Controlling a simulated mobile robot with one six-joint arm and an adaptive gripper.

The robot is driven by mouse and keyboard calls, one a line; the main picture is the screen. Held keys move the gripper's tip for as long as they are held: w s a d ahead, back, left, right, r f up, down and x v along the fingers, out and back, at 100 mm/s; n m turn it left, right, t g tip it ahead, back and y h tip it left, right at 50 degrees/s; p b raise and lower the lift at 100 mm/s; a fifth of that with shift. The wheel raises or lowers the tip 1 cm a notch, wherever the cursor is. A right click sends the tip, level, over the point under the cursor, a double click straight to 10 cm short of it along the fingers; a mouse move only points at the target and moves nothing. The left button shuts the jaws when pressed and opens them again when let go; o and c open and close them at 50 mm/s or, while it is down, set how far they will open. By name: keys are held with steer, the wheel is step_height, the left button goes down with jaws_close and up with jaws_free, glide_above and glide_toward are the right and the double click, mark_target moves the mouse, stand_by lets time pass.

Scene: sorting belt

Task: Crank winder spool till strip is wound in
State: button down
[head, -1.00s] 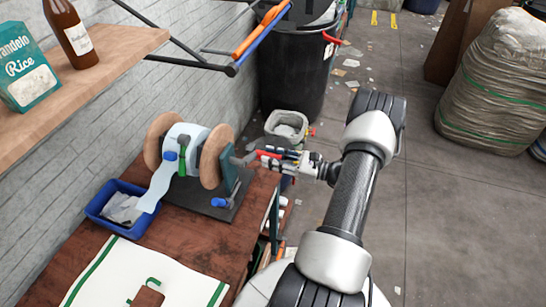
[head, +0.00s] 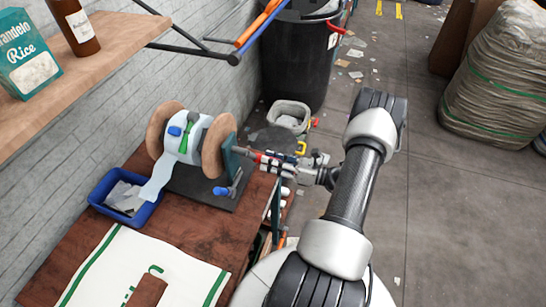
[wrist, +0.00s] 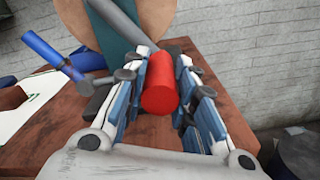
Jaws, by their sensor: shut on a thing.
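The winder (head: 218,148) stands on a black base on the brown table. Its spool has two round wooden flanges with a pale strip (head: 158,178) wound between them, and blue and green marks on it. The strip's tail hangs down toward a blue tray (head: 152,215). A grey crank arm (wrist: 122,22) on the right side ends in a red handle (head: 258,157). My gripper (head: 268,161) is shut around that handle. In the wrist view the red handle (wrist: 160,85) sits between both fingers. The spool is partly hidden there by the dark upright.
A blue-ended lever (head: 221,191) sticks out at the winder's foot. A white cloth with green stripes (head: 100,272) covers the near table. A wooden shelf (head: 118,40) with a rice box and bottle hangs at the left. A black bin (head: 297,60) and small bucket (head: 290,112) stand behind.

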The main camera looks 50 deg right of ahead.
steer(key=shift+s+a+f+m, duration=0.3)
steer(key=shift+a+m, duration=0.3)
steer(key=shift+m, duration=0.15)
steer(key=shift+s+a+f+m, duration=0.25)
steer(key=shift+a+m, duration=0.3)
steer(key=shift+m, duration=0.2)
steer(key=shift+s+a+f+m+p, duration=0.2)
steer(key=shift+a+m+p, duration=0.1)
steer(key=shift+a+m, duration=0.35)
steer(key=shift+s+a+f+m+p, duration=0.1)
steer(key=shift+s+a+m+p, duration=0.15)
steer(key=shift+a+m, duration=0.4)
steer(key=shift+s+a+r+m+p, duration=0.1)
steer(key=shift+s+a+m+p, duration=0.2)
steer(key=shift+a+m, duration=0.5)
steer(key=shift+s+a+r+m+p, duration=0.1)
steer(key=shift+s+a+m+p, duration=0.3)
steer(key=shift+m, duration=0.6)
steer(key=shift+s+a+r+m+p, duration=0.15)
steer(key=shift+a+r+m+p, duration=0.1)
steer(key=shift+a+m, duration=0.4)
steer(key=shift+s+a+r+m+p, duration=0.15)
steer(key=shift+a+r+m+p, duration=0.1)
steer(key=shift+a+m, duration=0.4)
steer(key=s+a+r+m+p, duration=0.2)
steer(key=a+r+m+p, duration=0.3)
steer(key=m, duration=0.7)
steer(key=shift+r+p, duration=1)
steer(key=shift+r, duration=0.9)
